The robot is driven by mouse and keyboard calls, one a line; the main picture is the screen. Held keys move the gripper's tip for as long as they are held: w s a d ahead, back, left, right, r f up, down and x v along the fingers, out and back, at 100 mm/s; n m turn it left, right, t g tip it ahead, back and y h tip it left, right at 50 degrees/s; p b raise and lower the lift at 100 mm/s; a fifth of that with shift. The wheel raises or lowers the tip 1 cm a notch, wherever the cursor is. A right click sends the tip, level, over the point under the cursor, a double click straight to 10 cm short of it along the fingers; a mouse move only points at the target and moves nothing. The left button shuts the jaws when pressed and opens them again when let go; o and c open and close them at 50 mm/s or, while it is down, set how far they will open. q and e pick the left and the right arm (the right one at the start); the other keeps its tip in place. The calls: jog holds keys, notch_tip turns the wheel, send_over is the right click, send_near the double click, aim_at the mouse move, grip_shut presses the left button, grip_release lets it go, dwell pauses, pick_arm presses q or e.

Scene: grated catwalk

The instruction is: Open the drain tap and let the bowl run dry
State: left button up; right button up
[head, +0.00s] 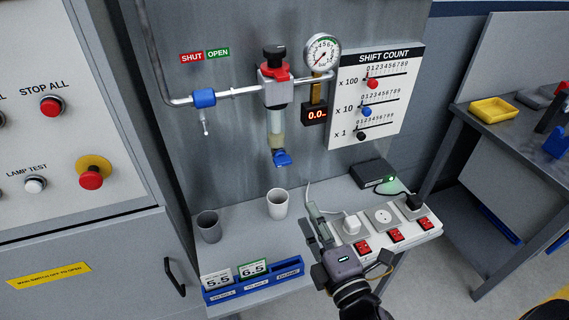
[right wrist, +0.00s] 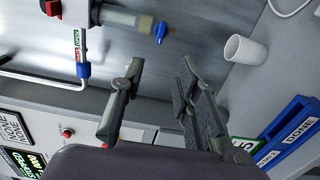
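The clear bowl (head: 276,122) hangs under the red-collared regulator (head: 274,88) on the grey wall panel. Yellowish liquid shows in its lower part. The blue drain tap (head: 282,158) sits at the bowl's bottom end. In the right wrist view the bowl (right wrist: 118,18) and drain tap (right wrist: 160,32) show at the top, beyond my fingers. My right gripper (head: 316,230) is below and right of the tap, apart from it. In the right wrist view its fingers (right wrist: 162,68) are spread with nothing between them. My left gripper is not in view.
A white cup (head: 277,204) and a grey cup (head: 209,226) stand on the shelf below. A power strip (head: 395,237) with plugs lies right of my gripper. A blue card rack (head: 254,284) is at the front. A blue pipe valve (head: 204,98) and gauge (head: 322,53) flank the regulator.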

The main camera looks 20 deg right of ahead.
aim_at(284, 165)
jog(key=w+p, duration=0.2)
jog(key=w, duration=0.6)
jog(key=w+p, duration=0.2)
jog(key=w, duration=0.5)
jog(key=shift+w+a, duration=0.2)
jog(key=shift+w, duration=0.15)
jog(key=shift+w+f+p, duration=0.1)
jog(key=shift+w+p, duration=0.25)
jog(key=shift+w, duration=0.3)
jog(key=shift+c, duration=0.2)
grip_shut()
